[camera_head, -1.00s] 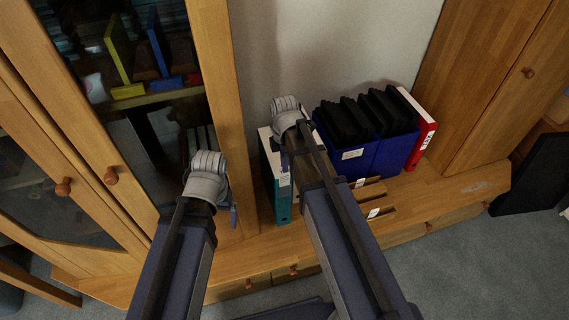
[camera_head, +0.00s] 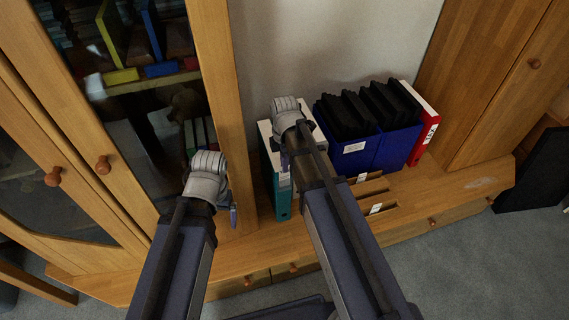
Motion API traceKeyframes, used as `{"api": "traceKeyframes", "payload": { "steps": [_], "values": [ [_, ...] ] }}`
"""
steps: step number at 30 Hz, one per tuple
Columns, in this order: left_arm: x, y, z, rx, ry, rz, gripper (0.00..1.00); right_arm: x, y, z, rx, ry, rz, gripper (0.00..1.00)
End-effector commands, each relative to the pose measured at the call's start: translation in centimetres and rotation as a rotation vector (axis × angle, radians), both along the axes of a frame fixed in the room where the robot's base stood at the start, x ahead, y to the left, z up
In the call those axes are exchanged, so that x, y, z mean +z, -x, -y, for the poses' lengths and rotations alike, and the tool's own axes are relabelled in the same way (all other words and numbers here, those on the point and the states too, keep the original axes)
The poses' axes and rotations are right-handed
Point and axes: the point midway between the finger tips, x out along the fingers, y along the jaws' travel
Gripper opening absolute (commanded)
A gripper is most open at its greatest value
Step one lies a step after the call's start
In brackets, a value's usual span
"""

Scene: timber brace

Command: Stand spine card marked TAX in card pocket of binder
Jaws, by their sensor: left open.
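A teal binder (camera_head: 283,204) stands upright on the wooden bench, with a pale patch (camera_head: 284,180) on its spine; I cannot tell whether that patch is a pocket or a card. Small white cards sit in wooden holders on the bench: one at the back (camera_head: 362,178) and one nearer (camera_head: 376,208). Their marks are too small to read, so I cannot tell which says TAX. My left gripper (camera_head: 233,213) is open, left of the teal binder and apart from it. My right gripper (camera_head: 285,162) is over the teal binder, its fingers mostly hidden by its own wrist.
Blue file boxes (camera_head: 398,148) with black folders stand right of the teal binder. A red binder (camera_head: 424,140) with a white label stands beside them. A glass-door cabinet (camera_head: 225,100) is at left, a wooden cabinet (camera_head: 490,80) at right. The bench front right (camera_head: 440,195) is clear.

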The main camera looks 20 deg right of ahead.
Motion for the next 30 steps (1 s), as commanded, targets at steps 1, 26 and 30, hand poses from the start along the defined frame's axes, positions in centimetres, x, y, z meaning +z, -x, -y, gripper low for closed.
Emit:
{"api": "traceKeyframes", "payload": {
  "steps": [1, 26, 30],
  "values": [
    [-0.4, 0.0, 0.0, 0.000, 0.000, 0.000, 0.93, -0.4, 0.0, 0.0, 0.000, 0.000, 0.000, 0.00],
    [-1.8, 0.0, 0.0, 0.000, 0.000, 0.000, 0.93, -1.8, 0.0, 0.0, 0.000, 0.000, 0.000, 0.18],
    [-1.8, 0.0, 0.0, 0.000, 0.000, 0.000, 0.93, -1.8, 0.0, 0.0, 0.000, 0.000, 0.000, 0.34]
  ]
}}
